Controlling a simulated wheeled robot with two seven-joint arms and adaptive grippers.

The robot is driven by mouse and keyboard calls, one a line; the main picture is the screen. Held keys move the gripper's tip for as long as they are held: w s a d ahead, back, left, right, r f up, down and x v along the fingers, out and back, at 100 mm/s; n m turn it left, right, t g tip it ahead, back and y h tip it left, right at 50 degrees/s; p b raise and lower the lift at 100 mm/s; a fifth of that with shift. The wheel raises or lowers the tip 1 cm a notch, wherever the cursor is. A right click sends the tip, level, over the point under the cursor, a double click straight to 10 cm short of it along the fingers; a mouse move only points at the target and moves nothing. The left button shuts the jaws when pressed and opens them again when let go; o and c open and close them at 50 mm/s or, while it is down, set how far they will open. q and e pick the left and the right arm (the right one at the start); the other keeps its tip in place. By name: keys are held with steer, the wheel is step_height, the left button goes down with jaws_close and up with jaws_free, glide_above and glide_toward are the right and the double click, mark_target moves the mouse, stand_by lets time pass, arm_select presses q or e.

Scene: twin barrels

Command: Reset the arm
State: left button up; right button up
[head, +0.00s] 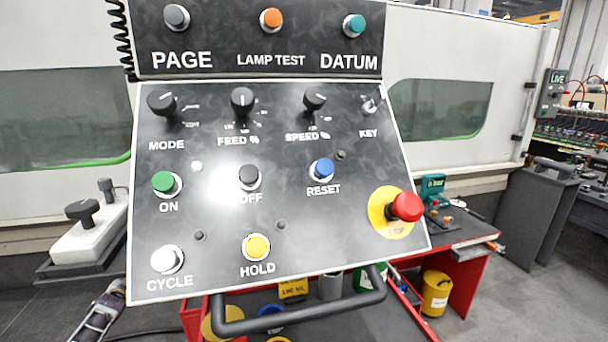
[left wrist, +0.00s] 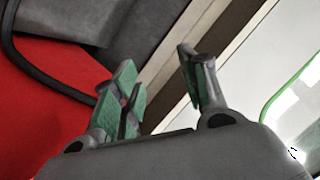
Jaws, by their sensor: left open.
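My left gripper (left wrist: 162,78) is open in the left wrist view, with green-padded fingers spread and nothing between them. In the head view part of my left arm shows at the lower left, beside the panel's lower left corner; its fingers are hard to make out there. It is apart from the buttons as far as I can tell. The black control panel (head: 300,215) fills the middle of the head view. Its blue RESET button (head: 322,169) is right of the OFF button (head: 249,177). My right gripper is not in view.
A red emergency stop (head: 406,207) sticks out at the panel's right. A black handle bar (head: 300,316) runs below the panel. A red cart with yellow containers stands underneath. A white block with a black knob (head: 86,211) is at the left. Open floor shows at the right.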

arm_select(q)
steer(key=s+d+f+g+h, duration=0.1)
steer(key=s+d+f+g, duration=0.1)
steer(key=s+d+f, duration=0.8)
steer(key=s+d+f+g+h, duration=0.15)
steer(key=s+d+f, duration=0.45)
steer(key=f, duration=0.8)
steer(key=s+d+f+g+h, duration=0.1)
steer(key=s+d+f+g, duration=0.1)
steer(key=s+d+f, duration=0.85)
steer(key=s+d+f+g+h, duration=0.1)
steer(key=s+d+f, duration=0.5)
steer(key=s, duration=0.4)
steer(key=s+d+f+g+h, duration=0.15)
steer(key=s+d+f, duration=0.25)
steer(key=s+f, duration=0.45)
steer(key=s+d+f+g, duration=0.1)
steer(key=s+d, duration=0.1)
steer(key=s, duration=0.8)
steer(key=s+d+f+g, duration=0.1)
steer(key=s+d, duration=0.1)
steer(key=s, duration=0.8)
steer(key=shift+d, duration=0.15)
steer(key=shift+s, duration=0.1)
